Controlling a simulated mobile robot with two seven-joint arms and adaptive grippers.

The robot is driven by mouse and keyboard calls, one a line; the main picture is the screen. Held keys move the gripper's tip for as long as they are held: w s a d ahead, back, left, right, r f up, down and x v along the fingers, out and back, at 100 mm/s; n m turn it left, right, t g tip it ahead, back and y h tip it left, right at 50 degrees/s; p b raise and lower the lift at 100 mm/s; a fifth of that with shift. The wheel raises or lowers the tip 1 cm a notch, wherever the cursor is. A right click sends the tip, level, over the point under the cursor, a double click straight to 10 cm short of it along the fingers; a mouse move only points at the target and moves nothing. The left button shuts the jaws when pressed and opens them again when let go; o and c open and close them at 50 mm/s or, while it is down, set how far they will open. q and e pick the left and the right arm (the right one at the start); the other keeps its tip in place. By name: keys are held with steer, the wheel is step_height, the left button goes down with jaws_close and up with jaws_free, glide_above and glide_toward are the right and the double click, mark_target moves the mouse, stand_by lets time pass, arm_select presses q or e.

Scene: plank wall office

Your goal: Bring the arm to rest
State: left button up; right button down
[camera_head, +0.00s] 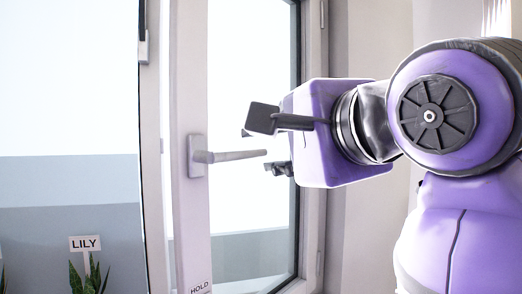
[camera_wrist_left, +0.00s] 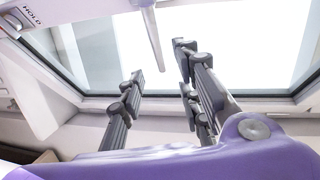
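My left gripper (camera_head: 260,150) is in front of a glazed frame, on a purple arm that reaches in from the right of the head view. In the left wrist view its dark fingers (camera_wrist_left: 160,75) stand well apart with nothing held between them. The grey lever handle (camera_head: 235,155) lies level on the white frame (camera_head: 190,235), its free end close to the fingers. In the left wrist view the handle (camera_wrist_left: 150,30) comes down from the top toward the gap between the fingers. I cannot tell whether they touch. My right gripper is not in view.
A "HOLD" label (camera_head: 200,288) is low on the frame, and also shows in the left wrist view (camera_wrist_left: 33,15). A potted plant (camera_head: 90,277) with a "LILY" sign (camera_head: 85,243) stands at the lower left. A wall edge (camera_head: 375,45) rises behind the arm.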

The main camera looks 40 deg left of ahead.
arm_select(q)
steer(key=shift+v, duration=0.9)
steer(key=shift+a+f, duration=0.1)
